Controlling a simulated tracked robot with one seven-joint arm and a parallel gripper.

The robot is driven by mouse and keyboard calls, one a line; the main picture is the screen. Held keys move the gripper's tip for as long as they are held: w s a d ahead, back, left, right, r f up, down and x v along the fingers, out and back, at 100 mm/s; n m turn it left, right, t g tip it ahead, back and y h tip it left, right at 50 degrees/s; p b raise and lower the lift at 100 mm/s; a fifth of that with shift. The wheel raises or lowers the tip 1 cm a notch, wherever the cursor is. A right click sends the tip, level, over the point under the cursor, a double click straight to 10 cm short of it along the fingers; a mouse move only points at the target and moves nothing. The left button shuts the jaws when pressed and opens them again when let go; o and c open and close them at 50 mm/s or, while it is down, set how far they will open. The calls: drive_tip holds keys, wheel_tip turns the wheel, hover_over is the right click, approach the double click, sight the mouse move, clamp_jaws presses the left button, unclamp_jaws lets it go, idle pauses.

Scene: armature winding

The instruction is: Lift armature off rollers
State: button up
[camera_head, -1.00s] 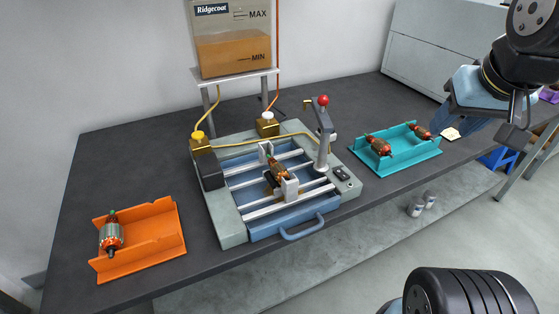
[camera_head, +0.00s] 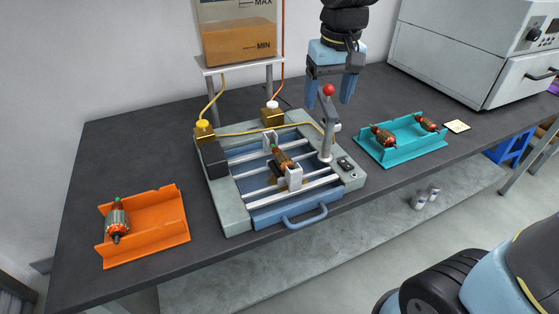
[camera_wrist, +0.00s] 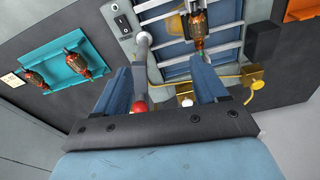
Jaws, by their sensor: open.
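The armature (camera_head: 282,158), copper-coloured with a dark shaft, lies in white supports over the roller machine (camera_head: 230,212) at the middle of the table. In the wrist view the armature (camera_wrist: 202,40) is at the upper edge, beyond my fingertips. My gripper (camera_head: 329,92) is open and empty, fingers pointing down, behind and right of the armature and well above the table. In the wrist view my gripper (camera_wrist: 168,82) shows its two blue fingers spread apart, with the lever's red knob (camera_wrist: 138,108) between them. The same red knob (camera_head: 328,90) overlaps the gripper in the head view.
A teal tray (camera_head: 385,158) with two armatures stands right of the machine. An orange tray (camera_head: 165,225) with one armature is at left. The upright lever post (camera_head: 326,145), yellow tube (camera_head: 240,131) and brass blocks (camera_head: 205,134) stand near the machine's back.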

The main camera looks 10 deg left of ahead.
drive_tip(key=n+g, duration=0.1)
hover_over(283, 155)
wheel_tip(283, 155, down, 4)
drive_tip(key=shift+h, duration=0.3)
wheel_tip(283, 155, down, 14)
drive_tip(key=shift+r, duration=0.15)
drive_tip(key=shift+c, duration=0.5)
clamp_jaws()
drive_tip(key=shift+r, duration=0.1)
